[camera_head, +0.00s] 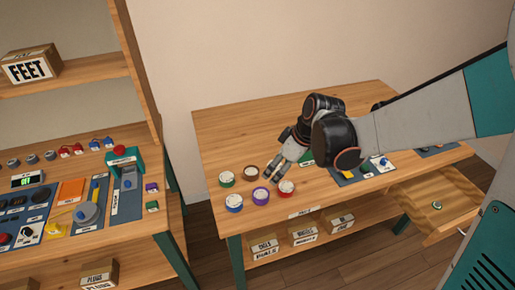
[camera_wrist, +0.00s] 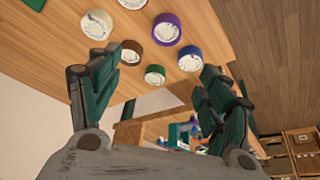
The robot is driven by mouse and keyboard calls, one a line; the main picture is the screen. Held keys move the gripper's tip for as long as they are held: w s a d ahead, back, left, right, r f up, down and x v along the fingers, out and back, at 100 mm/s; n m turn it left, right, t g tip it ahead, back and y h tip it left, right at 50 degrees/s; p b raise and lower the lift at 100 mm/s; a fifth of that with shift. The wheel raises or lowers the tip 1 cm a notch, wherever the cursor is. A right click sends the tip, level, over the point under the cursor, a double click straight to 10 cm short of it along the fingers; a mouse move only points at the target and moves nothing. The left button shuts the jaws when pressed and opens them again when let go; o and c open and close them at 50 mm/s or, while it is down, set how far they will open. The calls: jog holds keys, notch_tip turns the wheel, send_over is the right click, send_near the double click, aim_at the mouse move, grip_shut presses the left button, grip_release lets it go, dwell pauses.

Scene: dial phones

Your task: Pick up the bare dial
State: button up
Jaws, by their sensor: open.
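A pale cream dial (camera_wrist: 97,24) with no clear coloured rim lies on the wooden table, at the upper left of the wrist view; it looks like the bare one. In the head view I cannot make it out, and my gripper likely hides it. My gripper (camera_head: 277,172) is open and empty, pointing down over the table at the back edge of the dial group. In the wrist view its two fingers stand apart below the dials, with the cream dial beyond the left finger.
Close by lie dials with green (camera_head: 226,178), brown (camera_head: 251,171), blue (camera_head: 234,203), purple (camera_head: 261,195) and red (camera_head: 286,188) rims. Blue panels (camera_head: 345,178) lie to the right. An open drawer (camera_head: 420,200) juts out at the front right. The back left tabletop is clear.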

notch_tip(320, 180, down, 2)
jog(key=w+a+n, duration=0.1)
jog(key=b, duration=0.3)
send_over(259, 194)
jog(key=d, duration=0.2)
notch_tip(259, 194, down, 8)
jog(key=shift+s+a, duration=0.1)
jog(key=shift+s, duration=0.05)
jog(key=shift+a+f+b, duration=0.2)
jog(key=shift+f+b, duration=0.2)
jog(key=shift+f, duration=0.5)
jog(key=shift+a+f+b, duration=0.15)
jog(key=shift+f+b, duration=0.2)
jog(key=shift+f, duration=0.55)
jog(key=shift+a+f+b, duration=0.2)
jog(key=shift+f+b, duration=0.2)
jog(key=shift+f, duration=0.5)
jog(key=shift+r, duration=0.1)
jog(key=c, duration=1.2)
